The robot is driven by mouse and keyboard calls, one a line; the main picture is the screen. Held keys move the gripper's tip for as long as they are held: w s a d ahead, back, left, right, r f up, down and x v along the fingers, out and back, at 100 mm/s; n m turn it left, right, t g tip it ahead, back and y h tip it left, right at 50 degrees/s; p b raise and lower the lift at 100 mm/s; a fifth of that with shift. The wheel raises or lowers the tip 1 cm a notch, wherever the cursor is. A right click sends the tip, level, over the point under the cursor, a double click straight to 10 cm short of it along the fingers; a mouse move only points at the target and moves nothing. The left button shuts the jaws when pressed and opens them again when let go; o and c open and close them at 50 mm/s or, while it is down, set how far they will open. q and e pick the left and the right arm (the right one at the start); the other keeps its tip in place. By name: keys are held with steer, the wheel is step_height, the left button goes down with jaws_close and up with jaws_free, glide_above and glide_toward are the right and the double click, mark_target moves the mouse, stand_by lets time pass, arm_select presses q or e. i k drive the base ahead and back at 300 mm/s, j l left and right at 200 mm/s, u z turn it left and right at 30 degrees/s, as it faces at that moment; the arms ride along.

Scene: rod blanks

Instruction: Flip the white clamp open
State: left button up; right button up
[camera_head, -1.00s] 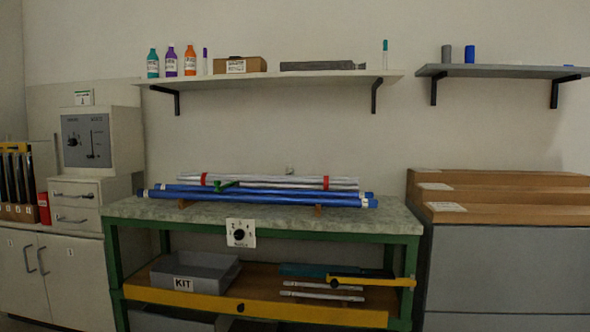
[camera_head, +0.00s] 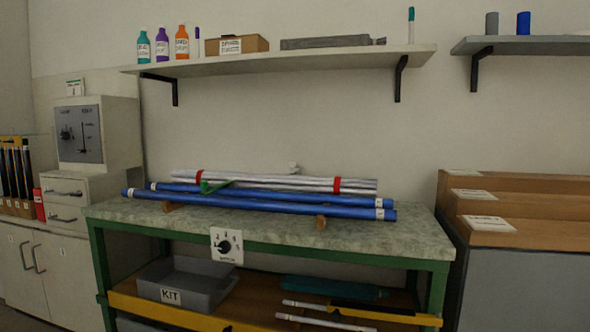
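A small whitish object (camera_head: 293,168) stands just behind the silver rods at the back of the workbench; it may be the white clamp, but it is too small to tell whether it is open or shut. The silver rods (camera_head: 270,182) lie in a bundle with red bands (camera_head: 337,185). Blue rods (camera_head: 255,201) lie in front of them on wooden supports (camera_head: 320,223). A green piece (camera_head: 214,187) sits across the rods at the left. Neither of my grippers is in view.
The workbench (camera_head: 420,237) has bare top at its front right. A dial plate (camera_head: 226,246) hangs on its front edge. The lower shelf holds a grey KIT bin (camera_head: 190,284). Stepped wooden boxes (camera_head: 515,206) stand at right, a white cabinet (camera_head: 100,134) at left. A wall shelf (camera_head: 290,58) hangs above.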

mark_target(293, 165)
steer(key=i+l+z, duration=0.35)
steer(key=i+l, duration=1)
steer(key=i, duration=0.15)
